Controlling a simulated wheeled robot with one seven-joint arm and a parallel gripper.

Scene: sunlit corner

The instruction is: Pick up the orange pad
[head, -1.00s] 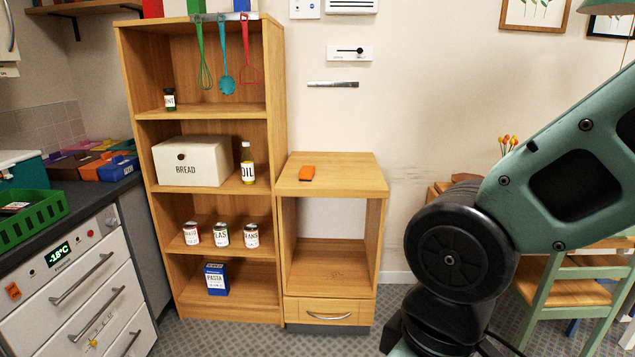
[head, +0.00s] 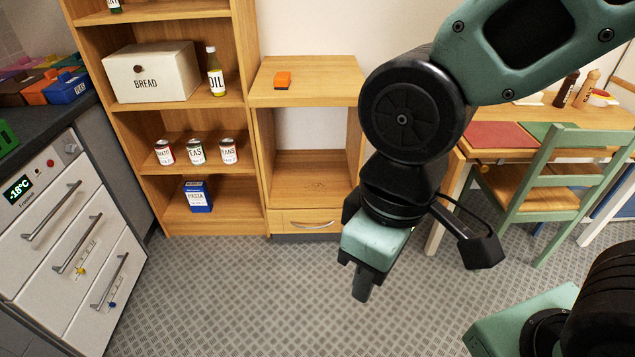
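The orange pad (head: 283,79) is a small orange block with a dark underside. It lies on the bare top of the low wooden cabinet (head: 325,74), left of the middle of that top. My gripper (head: 362,290) hangs over the floor in front of the cabinet, lower than the pad and to its right in the picture. It points down and appears empty. Its fingers are seen edge-on, so I cannot tell how far apart they are.
A tall shelf (head: 243,60) stands directly left of the cabinet, with a bread box (head: 153,72), an oil bottle (head: 215,72), several cans and a pasta box (head: 198,196). A table (head: 545,112) and green chair (head: 545,190) stand to the right. The floor (head: 250,290) ahead is clear.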

